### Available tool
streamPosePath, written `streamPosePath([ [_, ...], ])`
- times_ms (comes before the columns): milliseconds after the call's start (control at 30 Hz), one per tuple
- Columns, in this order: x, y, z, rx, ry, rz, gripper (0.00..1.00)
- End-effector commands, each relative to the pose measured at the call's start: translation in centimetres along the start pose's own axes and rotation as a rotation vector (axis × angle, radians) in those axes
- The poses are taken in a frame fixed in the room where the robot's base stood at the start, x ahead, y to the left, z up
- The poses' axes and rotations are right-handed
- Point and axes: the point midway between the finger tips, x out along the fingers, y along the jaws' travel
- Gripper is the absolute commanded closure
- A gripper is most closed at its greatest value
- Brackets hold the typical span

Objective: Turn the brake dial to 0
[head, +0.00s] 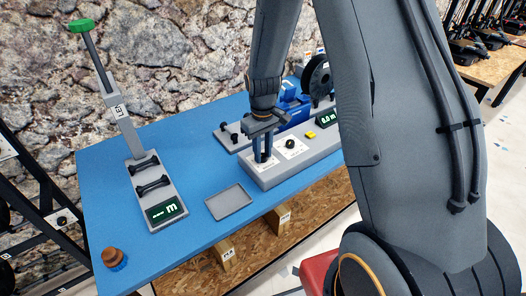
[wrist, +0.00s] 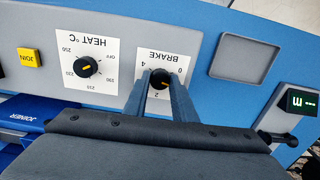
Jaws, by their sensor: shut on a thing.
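The brake dial (wrist: 159,84) is a small black knob with an orange mark, on a white label with BRAKE and the figures 0, 2 and 4. The label is upside down in the wrist view. My gripper (wrist: 162,76) points down at the dial, with its two fingers shut on either side of the knob. The mark is small and partly hidden, so I cannot tell its exact setting. In the head view my gripper (head: 264,156) stands at the near end of the grey joiner unit (head: 300,158), and its fingers mostly hide the dial.
The heat dial (wrist: 86,67) and yellow JOIN button (wrist: 30,58) are beside the brake dial. A shallow grey tray (head: 230,201) lies on the blue table (head: 195,165). A grey stand with a green display (head: 165,210) is at left. A brown-and-blue object (head: 113,257) sits at the front-left corner.

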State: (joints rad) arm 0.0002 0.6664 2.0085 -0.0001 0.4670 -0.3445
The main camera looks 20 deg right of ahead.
Motion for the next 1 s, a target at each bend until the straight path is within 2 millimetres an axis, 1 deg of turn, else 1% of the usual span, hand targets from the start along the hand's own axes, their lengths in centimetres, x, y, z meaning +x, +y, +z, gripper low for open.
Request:
streamPosePath([
  [300,-0.11,0.01,-0.03,-0.301,0.001,0.000,0.98],
  [600,-0.10,0.01,-0.04,-0.552,0.001,0.000,0.98],
  [800,-0.09,0.01,-0.04,-0.670,0.001,0.001,0.98],
  [1000,-0.09,0.01,-0.06,-0.740,0.001,0.001,0.98],
])
